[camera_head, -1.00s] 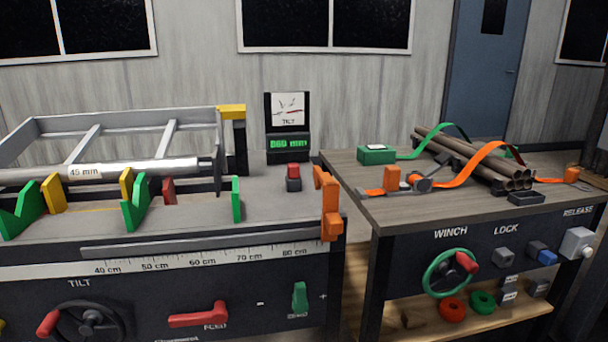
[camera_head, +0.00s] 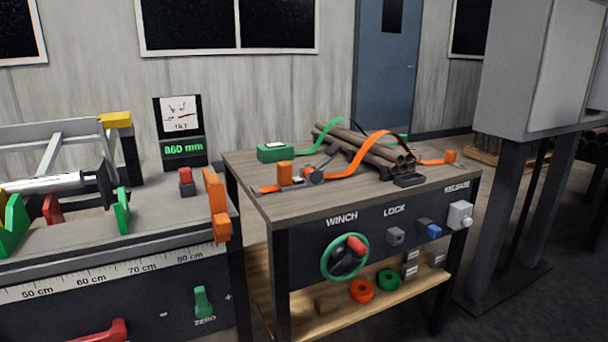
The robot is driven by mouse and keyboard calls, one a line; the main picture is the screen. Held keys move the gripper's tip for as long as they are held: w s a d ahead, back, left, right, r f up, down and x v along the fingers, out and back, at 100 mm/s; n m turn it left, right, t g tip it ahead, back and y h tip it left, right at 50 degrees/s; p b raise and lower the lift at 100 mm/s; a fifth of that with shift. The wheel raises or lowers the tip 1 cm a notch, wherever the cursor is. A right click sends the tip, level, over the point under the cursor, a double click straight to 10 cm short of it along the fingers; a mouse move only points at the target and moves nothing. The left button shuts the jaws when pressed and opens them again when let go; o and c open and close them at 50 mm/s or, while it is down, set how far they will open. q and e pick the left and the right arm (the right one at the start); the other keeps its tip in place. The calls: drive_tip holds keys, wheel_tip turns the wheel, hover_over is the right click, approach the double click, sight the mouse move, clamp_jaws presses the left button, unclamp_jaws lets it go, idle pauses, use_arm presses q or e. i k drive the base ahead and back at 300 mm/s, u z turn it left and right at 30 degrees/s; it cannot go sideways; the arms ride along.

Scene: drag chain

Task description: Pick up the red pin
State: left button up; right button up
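I cannot make out a clear red pin. Red parts in view are a small red block on a dark base (camera_head: 186,178) on the left bench, a red wedge (camera_head: 53,208) beside the green V-blocks, a red lever (camera_head: 100,332) on the bench front, and a red knob (camera_head: 356,244) on the green winch wheel (camera_head: 326,262). Neither of my grippers is in view.
The wooden-topped table (camera_head: 255,190) carries a bundle of pipes (camera_head: 372,150) with orange and green straps. An orange ring (camera_head: 361,291) and a green ring lie on its lower shelf. A grey cabinet (camera_head: 545,70) on dark legs stands at right, with floor between.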

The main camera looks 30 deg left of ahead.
sight(185, 173)
drive_tip(key=z, duration=0.4)
drive_tip(key=i, duration=1.45)
drive_tip(key=u, duration=3.35)
